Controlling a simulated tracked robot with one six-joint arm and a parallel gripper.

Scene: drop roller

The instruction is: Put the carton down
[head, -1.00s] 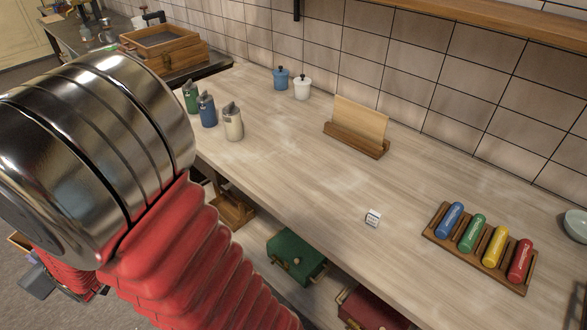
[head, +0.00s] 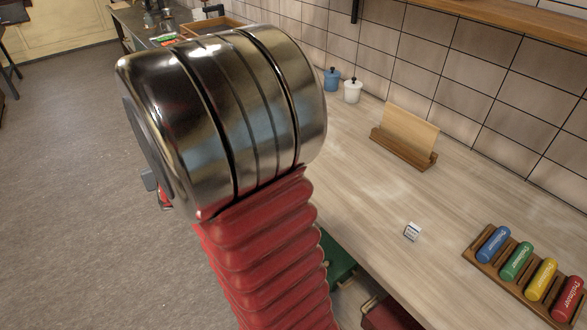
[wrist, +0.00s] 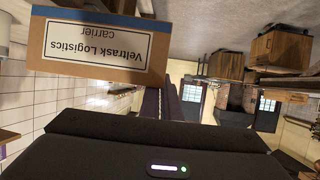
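The brown cardboard carton (wrist: 95,45) shows at the upper left of the wrist view, which is upside down. Its white label reads "Veltrask Logistics carrier". My gripper (wrist: 168,98) has two dark fingers near the middle of this view, with a narrow pale strip between them. The carton's edge meets or overlaps the left finger's far end. I cannot tell whether the fingers clamp it or only line up with it. In the head view the carton is not visible, and my large metal and red arm links hide most of what lies behind them.
A pale counter (head: 375,195) runs along the tiled wall. It bears a wooden stand with a board (head: 405,140), a small white block (head: 412,232), a rack of colored rollers (head: 520,272) and two lidded jars. Grey floor (head: 70,180) is open at the left.

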